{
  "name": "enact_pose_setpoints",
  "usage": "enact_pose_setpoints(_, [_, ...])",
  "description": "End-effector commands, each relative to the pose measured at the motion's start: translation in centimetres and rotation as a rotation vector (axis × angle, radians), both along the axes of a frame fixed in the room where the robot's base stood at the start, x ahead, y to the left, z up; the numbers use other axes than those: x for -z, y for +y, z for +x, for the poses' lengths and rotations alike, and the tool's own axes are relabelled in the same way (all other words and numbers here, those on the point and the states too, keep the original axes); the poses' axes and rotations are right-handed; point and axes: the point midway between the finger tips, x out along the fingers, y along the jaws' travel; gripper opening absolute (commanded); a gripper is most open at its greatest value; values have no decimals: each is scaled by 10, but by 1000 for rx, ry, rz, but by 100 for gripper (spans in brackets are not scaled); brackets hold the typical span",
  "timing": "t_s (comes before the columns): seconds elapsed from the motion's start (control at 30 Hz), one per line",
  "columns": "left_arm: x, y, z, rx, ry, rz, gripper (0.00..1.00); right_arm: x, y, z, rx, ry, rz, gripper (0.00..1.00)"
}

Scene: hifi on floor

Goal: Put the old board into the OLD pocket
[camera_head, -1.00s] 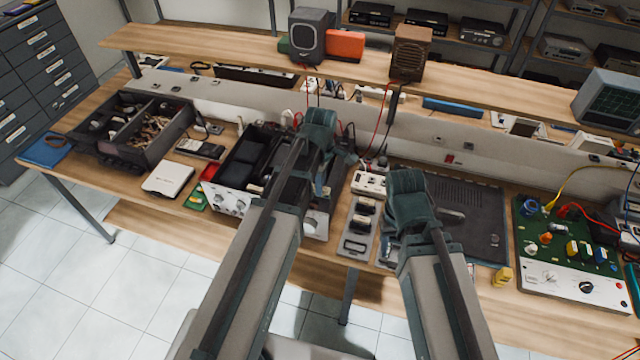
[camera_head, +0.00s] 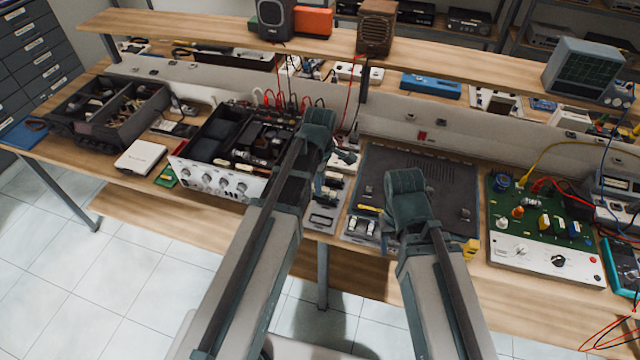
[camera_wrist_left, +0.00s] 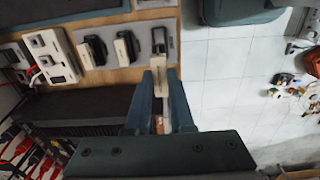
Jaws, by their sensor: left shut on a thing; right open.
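My left gripper (camera_wrist_left: 160,85) is shut on a small brownish board (camera_wrist_left: 158,125), only partly visible between its fingers. In the left wrist view its fingertips are at the label end of the pocket tray (camera_wrist_left: 143,73). Two pockets (camera_wrist_left: 110,48) there hold dark pieces with pale labels. The end pocket (camera_wrist_left: 160,42) in front of the fingertips shows a dark outline and looks empty. I cannot read the labels. In the head view the tray (camera_head: 322,222) lies right of the opened chassis, partly behind my left arm. My right gripper (camera_head: 388,222) is open over the bench; its fingertips are mostly hidden.
The opened chassis (camera_head: 215,183) stands left of the tray. A dark mat (camera_head: 440,185) lies right, with a green circuit panel (camera_head: 540,215) beyond it. A raised shelf (camera_head: 200,28) runs along the back.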

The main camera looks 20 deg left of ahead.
Motion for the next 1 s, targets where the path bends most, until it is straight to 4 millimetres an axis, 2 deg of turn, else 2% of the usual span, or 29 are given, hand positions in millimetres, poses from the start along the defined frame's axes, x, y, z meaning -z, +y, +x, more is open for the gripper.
enact_pose_setpoints(0.03, [12, 0, 0, 0, 0, 0, 0, 12, 0, 0, -1, 0, 0, 50])
enact_pose_setpoints(0.23, [35, 0, 0, 0, 0, 0, 0, 35, 0, 0, -2, 0, 0, 50])
enact_pose_setpoints(0.67, [42, 0, 0, 0, 0, 0, 0, 42, 0, 0, -2, 0, -1, 50])
enact_pose_setpoints(1.0, [67, 0, 0, 0, 0, 0, 0, 67, 0, 0, -2, 0, -1, 50])
